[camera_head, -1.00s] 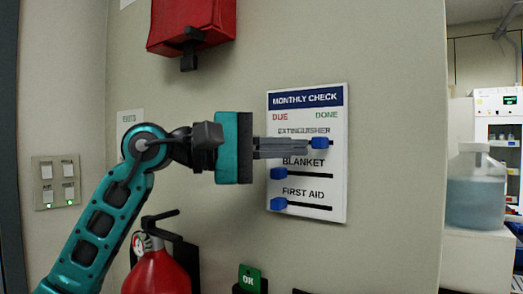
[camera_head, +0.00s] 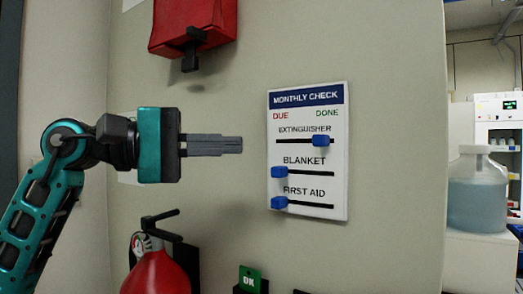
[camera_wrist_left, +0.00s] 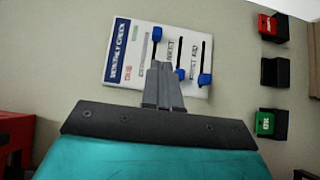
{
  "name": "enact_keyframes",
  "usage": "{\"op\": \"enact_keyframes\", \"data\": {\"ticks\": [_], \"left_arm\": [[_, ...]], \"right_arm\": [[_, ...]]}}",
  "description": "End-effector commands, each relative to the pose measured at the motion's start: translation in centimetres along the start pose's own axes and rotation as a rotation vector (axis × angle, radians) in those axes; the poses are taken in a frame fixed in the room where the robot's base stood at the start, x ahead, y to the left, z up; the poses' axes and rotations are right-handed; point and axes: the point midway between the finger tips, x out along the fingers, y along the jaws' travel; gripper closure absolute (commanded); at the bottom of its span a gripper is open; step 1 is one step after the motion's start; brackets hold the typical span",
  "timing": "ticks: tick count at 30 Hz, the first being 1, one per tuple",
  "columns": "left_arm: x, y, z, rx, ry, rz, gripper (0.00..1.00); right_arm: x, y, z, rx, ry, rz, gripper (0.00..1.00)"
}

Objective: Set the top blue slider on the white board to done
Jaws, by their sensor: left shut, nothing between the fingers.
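The white board (camera_head: 308,215), headed MONTHLY CHECK, hangs on the wall; it also shows in the left wrist view (camera_wrist_left: 120,68). Its top blue slider (camera_head: 321,141), on the EXTINGUISHER row, sits toward the right of its slot, under the word DONE. It also shows in the left wrist view (camera_wrist_left: 157,34). The BLANKET slider (camera_head: 279,172) and FIRST AID slider (camera_head: 279,203) sit at the left ends of their slots, on the DUE side. My left gripper (camera_head: 242,145) is shut and empty, left of the board and apart from the top slider. My right gripper is not in view.
A red box (camera_head: 190,22) is mounted on the wall above my left gripper. A red fire extinguisher (camera_head: 157,273) hangs below. A green OK tag (camera_head: 249,280) is at the bottom. A large bottle (camera_head: 477,200) stands at right beyond the wall edge.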

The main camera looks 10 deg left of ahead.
Motion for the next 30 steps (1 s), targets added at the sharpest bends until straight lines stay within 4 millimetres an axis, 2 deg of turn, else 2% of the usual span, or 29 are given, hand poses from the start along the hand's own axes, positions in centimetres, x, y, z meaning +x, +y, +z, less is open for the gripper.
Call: {"op": "enact_keyframes", "data": {"ticks": [4, 10, 25, 28, 30], "left_arm": [[-2.1, -0.1, -0.1, -0.001, 0.003, -0.001, 1.00], [-3.0, 0.0, 0.0, 0.001, 0.001, 0.000, 1.00], [-2.8, -0.2, 0.0, -0.020, -0.008, 0.004, 1.00], [-2.0, -1.1, -0.1, -0.127, -0.048, 0.032, 1.00], [-1.1, -2.2, -0.1, -0.273, -0.099, 0.070, 1.00]], "right_arm": [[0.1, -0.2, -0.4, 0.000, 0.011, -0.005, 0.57], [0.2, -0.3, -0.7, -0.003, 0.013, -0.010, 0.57], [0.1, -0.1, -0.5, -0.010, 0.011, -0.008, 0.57], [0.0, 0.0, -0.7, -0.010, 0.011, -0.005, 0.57], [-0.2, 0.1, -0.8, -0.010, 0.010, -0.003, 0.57]]}}
